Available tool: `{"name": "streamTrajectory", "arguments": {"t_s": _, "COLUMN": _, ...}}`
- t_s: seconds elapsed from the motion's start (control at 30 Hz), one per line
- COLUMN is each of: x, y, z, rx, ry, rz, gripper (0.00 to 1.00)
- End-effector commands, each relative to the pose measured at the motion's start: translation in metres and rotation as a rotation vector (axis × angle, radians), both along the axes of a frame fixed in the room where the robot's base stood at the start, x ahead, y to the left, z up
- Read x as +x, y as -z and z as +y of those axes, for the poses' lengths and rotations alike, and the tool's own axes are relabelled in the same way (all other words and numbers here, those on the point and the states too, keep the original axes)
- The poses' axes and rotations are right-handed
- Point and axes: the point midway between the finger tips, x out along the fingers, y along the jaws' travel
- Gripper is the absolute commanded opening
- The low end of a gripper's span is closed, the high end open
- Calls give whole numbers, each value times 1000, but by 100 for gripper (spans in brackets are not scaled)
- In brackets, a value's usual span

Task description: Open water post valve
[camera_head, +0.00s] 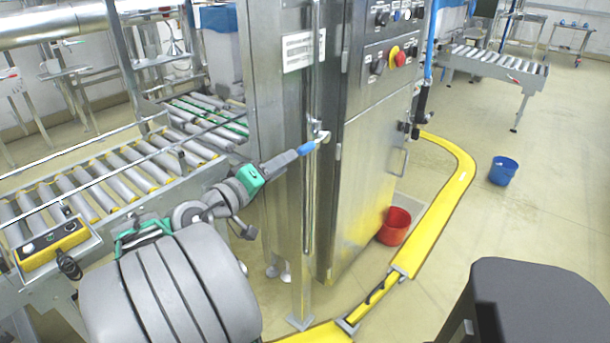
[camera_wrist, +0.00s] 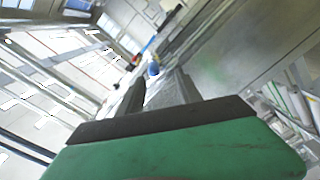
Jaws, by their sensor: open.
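The water post (camera_head: 296,240) is a slim steel upright in front of a steel cabinet. A small blue handle (camera_head: 306,148), which looks like the valve's lever, sits at mid-height by a pale metal fitting (camera_head: 322,136). My gripper (camera_head: 294,156) points up and right at the handle, its tips very close to it; I cannot tell whether they touch. In the wrist view the fingers (camera_wrist: 160,78) are apart, and a blue piece (camera_wrist: 153,69) shows ahead between their tips. Nothing is visibly held.
The steel cabinet (camera_head: 362,190) with knobs and a red emergency button (camera_head: 400,59) stands right behind the post. A roller conveyor (camera_head: 110,185) is on the left. A yellow floor guard (camera_head: 440,215), a red bucket (camera_head: 394,226) and a blue bucket (camera_head: 503,170) are at right, with open floor beyond.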

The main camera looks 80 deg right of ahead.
Motion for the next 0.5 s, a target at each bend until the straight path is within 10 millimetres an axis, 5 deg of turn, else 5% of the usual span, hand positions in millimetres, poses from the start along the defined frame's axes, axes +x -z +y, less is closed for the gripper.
{"name": "streamTrajectory", "arguments": {"t_s": 0.5, "x": -35, "y": -7, "z": -68, "rx": -24, "ry": 17, "rz": 24, "gripper": 41}}
